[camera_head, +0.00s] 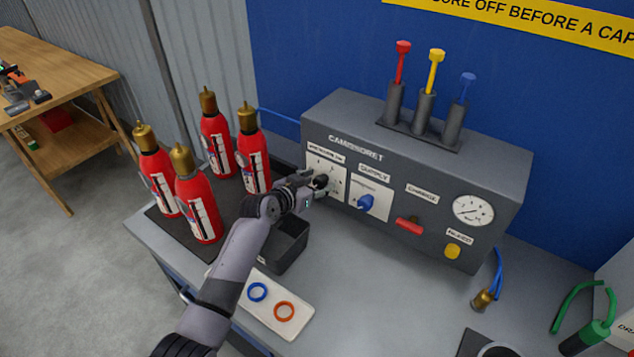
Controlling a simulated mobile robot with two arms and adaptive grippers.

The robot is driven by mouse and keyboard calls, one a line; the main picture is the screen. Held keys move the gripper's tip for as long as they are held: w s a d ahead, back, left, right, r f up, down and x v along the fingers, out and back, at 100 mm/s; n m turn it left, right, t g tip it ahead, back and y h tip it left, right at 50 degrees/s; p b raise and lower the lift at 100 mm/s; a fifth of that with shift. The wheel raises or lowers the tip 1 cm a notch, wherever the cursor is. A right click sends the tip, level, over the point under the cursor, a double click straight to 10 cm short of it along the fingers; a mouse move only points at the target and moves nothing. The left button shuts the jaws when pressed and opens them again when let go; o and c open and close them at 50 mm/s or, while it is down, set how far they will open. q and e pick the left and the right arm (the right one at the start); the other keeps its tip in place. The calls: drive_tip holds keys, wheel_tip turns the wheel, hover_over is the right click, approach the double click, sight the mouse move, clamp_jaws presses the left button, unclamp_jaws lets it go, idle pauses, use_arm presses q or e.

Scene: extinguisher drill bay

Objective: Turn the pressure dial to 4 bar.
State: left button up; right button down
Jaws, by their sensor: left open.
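The pressure dial (321,181) is a dark knob on a white scale plate at the left end of the grey control box (377,155). My left gripper (314,186) is at the dial, its fingers open around or right beside it; whether they touch it I cannot tell. The gripper hides part of the dial and its scale, so the setting is not readable. A round white gauge (473,210) sits at the right of the box; its needle is too small to read surely. My right gripper is not in view.
Right of the dial are a blue supply knob (366,202), a red lever (409,226) and a yellow button (453,251). Several red extinguishers (198,208) stand left of my arm. A black bin (287,247) and a white tray (298,316) with two rings lie near it.

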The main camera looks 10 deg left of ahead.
use_arm(q)
drive_tip(key=shift+c, duration=0.4)
drive_tip(key=c, duration=1)
drive_tip(key=shift+c, duration=0.2)
drive_tip(key=shift+m, duration=0.3)
drive_tip(key=shift+d+m+t+y+p, duration=0.1)
drive_tip(key=shift+m+t+y+p, duration=0.2)
drive_tip(key=shift+m+y+p, duration=0.45)
drive_tip(key=shift+d+f+m+t+y, duration=0.15)
drive_tip(key=shift+m+t+y, duration=0.4)
drive_tip(key=shift+m, duration=0.7)
drive_tip(key=o, duration=1.1)
